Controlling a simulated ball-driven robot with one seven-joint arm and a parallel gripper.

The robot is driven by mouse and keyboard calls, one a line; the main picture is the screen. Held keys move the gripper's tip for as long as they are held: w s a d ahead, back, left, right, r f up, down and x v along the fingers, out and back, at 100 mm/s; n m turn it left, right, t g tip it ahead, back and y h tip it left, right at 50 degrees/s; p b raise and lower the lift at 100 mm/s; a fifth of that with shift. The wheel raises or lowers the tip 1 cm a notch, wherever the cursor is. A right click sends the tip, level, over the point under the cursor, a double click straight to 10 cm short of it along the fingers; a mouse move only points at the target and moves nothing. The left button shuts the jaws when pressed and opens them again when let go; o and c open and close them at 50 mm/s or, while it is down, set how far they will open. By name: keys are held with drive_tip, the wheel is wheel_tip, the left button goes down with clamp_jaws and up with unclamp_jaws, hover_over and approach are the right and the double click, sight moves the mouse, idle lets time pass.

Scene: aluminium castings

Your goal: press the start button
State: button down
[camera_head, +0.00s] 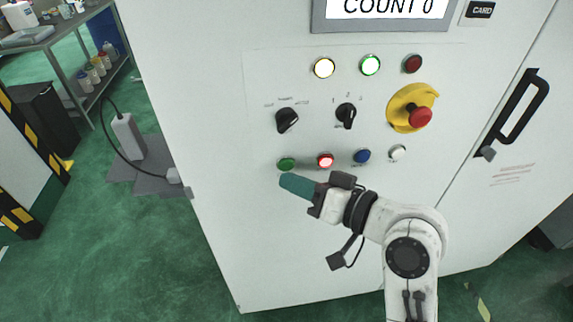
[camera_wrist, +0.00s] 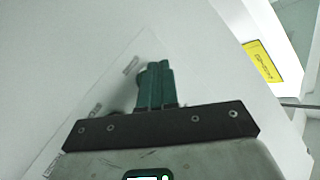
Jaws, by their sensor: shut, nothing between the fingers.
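A green button (camera_head: 287,163) sits at the left end of the lower button row on the white cabinet front; its label is too small to read. My gripper (camera_head: 284,181) has teal fingers, pressed together with nothing between them. In the head view the fingertips are just below the green button, and I cannot tell whether they touch the panel. In the wrist view the shut fingers (camera_wrist: 157,66) point at the pale panel, with a dark round shape partly hidden behind them on the left.
Above are two black selector knobs (camera_head: 287,120) and a red emergency stop (camera_head: 419,117) on yellow. A display (camera_head: 385,8) reads COUNT 0. A door handle (camera_head: 518,108) is at right.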

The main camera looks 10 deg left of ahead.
drive_tip(key=shift+w, duration=0.1)
idle(0.3)
drive_tip(key=shift+w+a, duration=0.1)
drive_tip(key=shift+w, duration=0.25)
drive_tip(key=shift+w+a, duration=0.1)
drive_tip(key=shift+w, duration=0.3)
idle(0.7)
idle(0.3)
drive_tip(key=shift+s+d, duration=0.25)
drive_tip(key=shift+s, duration=0.6)
drive_tip(key=s, duration=0.2)
drive_tip(key=s+d+p, duration=0.1)
drive_tip(key=s, duration=0.1)
drive_tip(key=shift+s+d, duration=0.15)
drive_tip(key=shift+s, duration=0.25)
idle(0.5)
